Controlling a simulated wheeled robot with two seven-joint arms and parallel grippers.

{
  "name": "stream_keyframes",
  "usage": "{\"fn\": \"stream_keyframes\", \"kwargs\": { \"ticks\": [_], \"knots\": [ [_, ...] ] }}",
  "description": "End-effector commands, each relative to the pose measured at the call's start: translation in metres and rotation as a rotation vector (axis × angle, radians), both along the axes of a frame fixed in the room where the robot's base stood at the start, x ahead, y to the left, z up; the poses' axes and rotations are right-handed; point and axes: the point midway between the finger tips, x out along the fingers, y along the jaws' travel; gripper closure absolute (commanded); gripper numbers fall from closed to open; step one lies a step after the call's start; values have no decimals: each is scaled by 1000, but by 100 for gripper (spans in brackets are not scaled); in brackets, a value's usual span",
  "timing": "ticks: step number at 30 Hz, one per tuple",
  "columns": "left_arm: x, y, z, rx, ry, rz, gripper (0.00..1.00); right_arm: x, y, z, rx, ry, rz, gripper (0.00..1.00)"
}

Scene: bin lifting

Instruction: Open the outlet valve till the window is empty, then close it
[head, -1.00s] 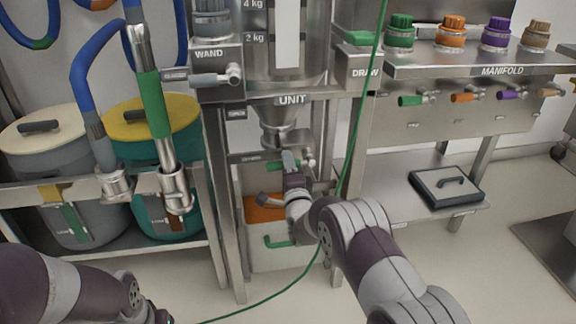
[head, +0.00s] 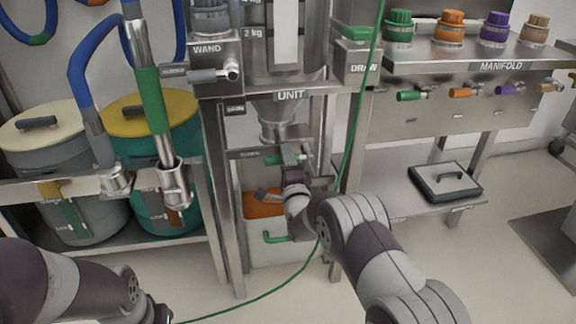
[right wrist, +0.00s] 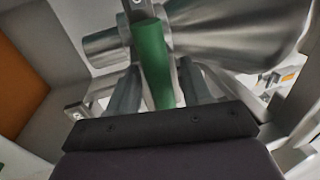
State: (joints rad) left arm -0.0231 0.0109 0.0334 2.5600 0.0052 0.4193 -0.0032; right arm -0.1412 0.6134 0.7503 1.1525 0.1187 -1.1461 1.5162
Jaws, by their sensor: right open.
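The unit (head: 262,75) stands in the middle of the head view, with a pale upright window strip (head: 286,35) beside its kg marks. I cannot tell the level in the window. Below its steel funnel (head: 280,118) is the outlet valve with a green handle (head: 272,160). My right gripper (head: 291,160) is at this valve, partly hidden by its own wrist. In the right wrist view, the green handle (right wrist: 153,62) stands between the two open fingers of the gripper (right wrist: 160,85). I cannot tell whether they touch it. My left forearm shows at the lower left; its gripper is out of view.
An orange-topped container (head: 264,206) with a green handle stands below the funnel. Frame posts flank the valve closely. A thin green hose (head: 352,135) hangs past the right post. Lidded bins (head: 150,125) stand left; the manifold (head: 480,75) is right.

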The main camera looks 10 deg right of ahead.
Motion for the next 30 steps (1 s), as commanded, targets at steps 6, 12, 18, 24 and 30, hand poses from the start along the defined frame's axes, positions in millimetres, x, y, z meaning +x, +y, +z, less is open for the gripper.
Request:
{"fn": "stream_keyframes", "kwargs": {
  "ticks": [6,12,18,24,30],
  "knots": [
    [0,0,29,0,0,0,57,-47,-1,-2,-1,4,1,50],
    [0,0,47,0,0,0,57,-97,-2,-14,1,3,1,50],
    [0,0,52,0,0,0,57,-120,-4,-22,0,1,0,50],
    [0,0,51,0,0,0,57,-121,-4,-24,1,0,0,50],
    [0,0,51,0,0,0,57,-121,-3,-24,1,0,0,50]
  ]
}}
